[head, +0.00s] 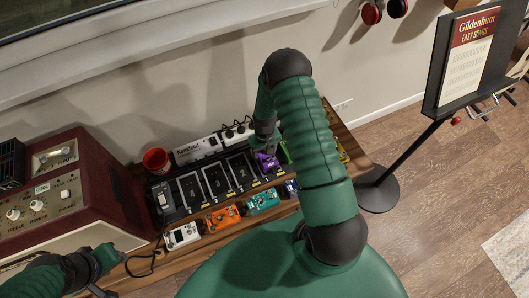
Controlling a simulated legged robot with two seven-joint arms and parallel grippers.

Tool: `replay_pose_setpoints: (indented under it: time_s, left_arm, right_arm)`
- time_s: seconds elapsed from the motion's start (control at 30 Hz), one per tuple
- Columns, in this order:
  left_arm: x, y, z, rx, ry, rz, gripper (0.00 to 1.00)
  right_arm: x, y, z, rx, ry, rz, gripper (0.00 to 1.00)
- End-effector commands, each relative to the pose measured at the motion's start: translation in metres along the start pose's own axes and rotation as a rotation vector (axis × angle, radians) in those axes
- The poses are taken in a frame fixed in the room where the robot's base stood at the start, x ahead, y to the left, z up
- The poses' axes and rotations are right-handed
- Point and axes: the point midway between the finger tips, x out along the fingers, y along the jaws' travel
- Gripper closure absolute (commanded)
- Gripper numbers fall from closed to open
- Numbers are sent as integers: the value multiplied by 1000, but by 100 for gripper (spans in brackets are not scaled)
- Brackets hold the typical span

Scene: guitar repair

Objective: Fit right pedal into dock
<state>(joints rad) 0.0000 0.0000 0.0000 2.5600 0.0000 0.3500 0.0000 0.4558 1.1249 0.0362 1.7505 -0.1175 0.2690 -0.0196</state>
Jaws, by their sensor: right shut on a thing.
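My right gripper (264,147) is shut on a small purple pedal (267,162) at the right part of the pedal dock (180,212). The purple pedal is partly hidden by my gripper and arm. I cannot tell whether it is seated in a slot or just above it. The dock is a dark board with several black pedal bays in a row. My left gripper (107,257) is at the lower left, in front of the amplifier and away from the dock. Its fingers are too small and dark to tell open from shut.
A maroon amplifier (60,195) stands left on the wooden bench. A red cup (157,161) and a power strip (238,131) are behind the dock. White, orange (223,217) and teal (263,201) pedals line the front. A music stand (440,110) stands right. My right arm hides the bench's right part.

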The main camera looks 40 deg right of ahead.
Motion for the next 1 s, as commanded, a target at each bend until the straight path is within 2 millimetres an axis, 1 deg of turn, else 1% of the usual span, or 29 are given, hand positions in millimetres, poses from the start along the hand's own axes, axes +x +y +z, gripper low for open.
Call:
replay_pose_setpoints:
  time_s: [0.1, 0.33, 0.37, 0.4, 0.53, 0.57, 0.77, 0.87, 0.9, 1.0]
  left_arm:
    - [-5, 0, -1, 0, 0, 0, 64]
    - [-4, 0, -1, 0, 0, 0, 64]
    - [-4, 0, -1, 0, 0, 0, 64]
    - [-4, 0, -1, 0, 0, 0, 64]
    - [-4, 0, -1, 0, 0, 0, 64]
    - [-4, 0, -1, 0, 0, 0, 64]
    - [-4, 0, -1, 0, 0, 0, 64]
    - [-4, 0, -1, 0, 0, 0, 64]
    - [-4, 0, -1, 0, 0, 0, 64]
    - [-4, 0, -1, 0, 0, 0, 64]
  right_arm:
    - [-6, 0, 0, 0, 1, 0, 100]
    - [-6, 0, 0, 0, 0, 0, 100]
    - [-6, 0, 0, 0, 0, 0, 42]
    - [-6, 0, 0, 0, 0, 0, 37]
    - [-5, 0, 0, 0, 0, 0, 20]
    - [-5, 0, 0, 0, 0, 0, 18]
    - [-5, 0, 0, 0, 0, 0, 18]
    - [-5, 0, 0, 0, -1, 0, 6]
    - [-5, 0, 0, 0, -1, 0, 1]
    - [-5, 0, 0, 0, -1, 0, 0]
